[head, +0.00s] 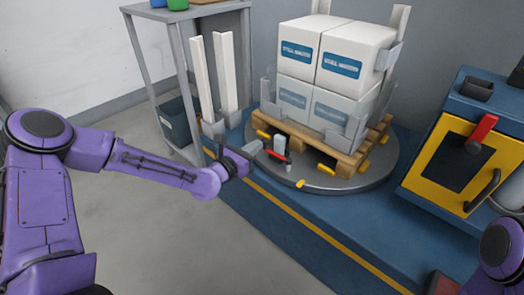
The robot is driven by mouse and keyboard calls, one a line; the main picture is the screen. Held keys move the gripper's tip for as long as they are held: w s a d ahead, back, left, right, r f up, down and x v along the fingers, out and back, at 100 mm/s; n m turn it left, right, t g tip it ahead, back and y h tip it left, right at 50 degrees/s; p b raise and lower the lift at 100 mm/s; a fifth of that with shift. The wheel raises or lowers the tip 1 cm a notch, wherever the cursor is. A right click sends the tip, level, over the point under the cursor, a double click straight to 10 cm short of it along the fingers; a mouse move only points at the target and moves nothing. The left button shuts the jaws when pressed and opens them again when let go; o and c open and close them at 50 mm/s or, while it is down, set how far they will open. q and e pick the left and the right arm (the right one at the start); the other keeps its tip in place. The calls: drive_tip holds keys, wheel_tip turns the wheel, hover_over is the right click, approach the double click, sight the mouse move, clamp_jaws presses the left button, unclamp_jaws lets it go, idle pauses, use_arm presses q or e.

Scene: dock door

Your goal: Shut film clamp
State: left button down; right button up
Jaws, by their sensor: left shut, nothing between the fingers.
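What looks like the film clamp (280,145), a small piece with a red part and grey and black parts, sits on the turntable (345,188) at the pallet's front edge. Whether its jaw is open or shut is too small to tell. My left gripper (256,148) is shut and empty, just left of the clamp, its tips close to the red part. I cannot tell whether they touch. My right gripper is not in view; only part of my right arm shows at the lower right.
White boxes (350,48) with blue labels stand on a wooden pallet (345,158) on the turntable, with pale uprights around. A grey shelf rack (150,65) stands behind my left arm. A blue and yellow cabinet (425,140) with a red lever is at right. The floor at lower left is clear.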

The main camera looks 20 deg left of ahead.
use_arm(q)
drive_tip(key=shift+w+a, duration=0.1)
drive_tip(key=shift+w, duration=0.5)
drive_tip(key=shift+w+r, duration=0.1)
drive_tip(key=shift+r, duration=0.1)
drive_tip(key=a+f+p+v, duration=0.1)
drive_tip(key=a+p+v, duration=0.2)
drive_tip(key=v, duration=1)
drive_tip(key=p, duration=0.3)
drive_tip(key=shift+r+p, duration=0.3)
drive_tip(key=shift+p, duration=0.05)
drive_tip(key=shift+w+a, duration=0.1)
drive_tip(key=shift+a, duration=0.05)
